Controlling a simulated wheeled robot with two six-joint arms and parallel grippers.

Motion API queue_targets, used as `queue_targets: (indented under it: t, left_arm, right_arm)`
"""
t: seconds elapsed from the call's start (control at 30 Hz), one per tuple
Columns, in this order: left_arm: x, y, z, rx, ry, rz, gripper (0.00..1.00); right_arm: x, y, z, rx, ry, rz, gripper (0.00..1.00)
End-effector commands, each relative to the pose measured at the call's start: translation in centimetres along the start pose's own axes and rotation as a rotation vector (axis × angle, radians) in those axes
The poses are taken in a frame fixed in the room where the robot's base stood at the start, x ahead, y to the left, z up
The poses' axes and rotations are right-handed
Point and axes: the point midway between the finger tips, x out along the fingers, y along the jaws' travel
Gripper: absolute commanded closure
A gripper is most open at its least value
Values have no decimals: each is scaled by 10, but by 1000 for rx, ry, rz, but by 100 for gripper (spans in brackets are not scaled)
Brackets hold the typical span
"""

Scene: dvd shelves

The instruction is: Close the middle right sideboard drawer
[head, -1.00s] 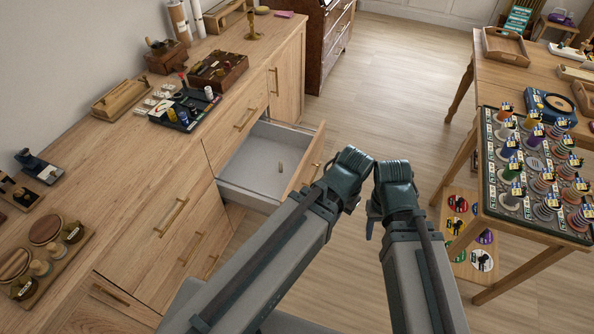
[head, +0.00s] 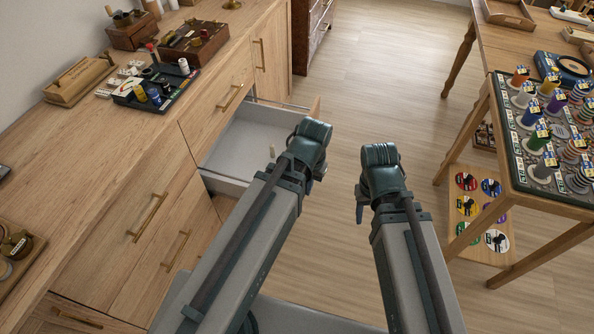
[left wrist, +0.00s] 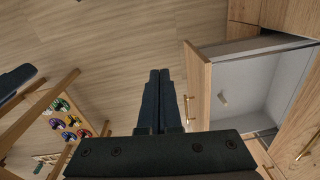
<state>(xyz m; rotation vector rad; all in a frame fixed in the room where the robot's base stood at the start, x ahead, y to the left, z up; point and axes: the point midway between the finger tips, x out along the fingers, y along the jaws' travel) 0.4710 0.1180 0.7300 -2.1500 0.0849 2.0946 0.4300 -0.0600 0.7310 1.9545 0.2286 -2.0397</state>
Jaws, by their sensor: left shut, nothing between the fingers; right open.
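The open sideboard drawer (head: 244,138) stands pulled out of the wooden sideboard in the head view, with a pale grey inside. A small light object (head: 272,153) lies in it. My left gripper (head: 318,170) is beside the drawer's front, and its wrist hides much of that front. In the left wrist view, my left gripper (left wrist: 159,74) is shut and empty, with the drawer front (left wrist: 199,85) and its brass handle (left wrist: 187,108) just to the right, apart from the fingers. My right gripper (head: 362,205) is open over the floor, its fingers mostly hidden by its wrist.
The sideboard top (head: 90,140) holds a black tray (head: 155,88) and wooden boxes. A table (head: 545,200) with a board of coloured pegs stands at the right, with a low shelf (head: 480,215) of round discs. Bare floor lies between.

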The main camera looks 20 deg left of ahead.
Motion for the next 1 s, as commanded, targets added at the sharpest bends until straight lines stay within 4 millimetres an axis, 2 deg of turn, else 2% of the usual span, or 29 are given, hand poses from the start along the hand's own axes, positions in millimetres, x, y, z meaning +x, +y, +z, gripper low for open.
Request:
queue_targets:
  t: [0.03, 0.1, 0.27, 0.33, 0.43, 0.6, 0.83, 1.0]
  left_arm:
    - [34, -6, -5, -23, 8, -5, 100]
    - [57, -14, -13, -55, 25, -19, 100]
    - [98, -31, -43, -128, 80, -106, 100]
    - [108, -33, -68, -159, 128, -182, 100]
    - [99, -28, -103, -188, 219, -301, 100]
    - [80, -13, -137, -208, 335, -413, 100]
    - [72, -7, -147, -214, 381, -448, 100]
    - [83, -11, -149, -215, 379, -448, 100]
  right_arm:
    - [33, -3, -2, 0, 0, 0, 50]
    - [56, -5, -3, 0, 0, 0, 50]
    - [98, -9, -6, 0, 0, 0, 50]
    - [112, -11, -7, 0, 0, 0, 50]
    - [114, -11, -7, 0, 0, 0, 50]
    - [112, -11, -7, -1, 0, 0, 50]
    - [112, -11, -7, -1, 0, 0, 50]
    - [122, -11, -7, -1, 0, 1, 50]
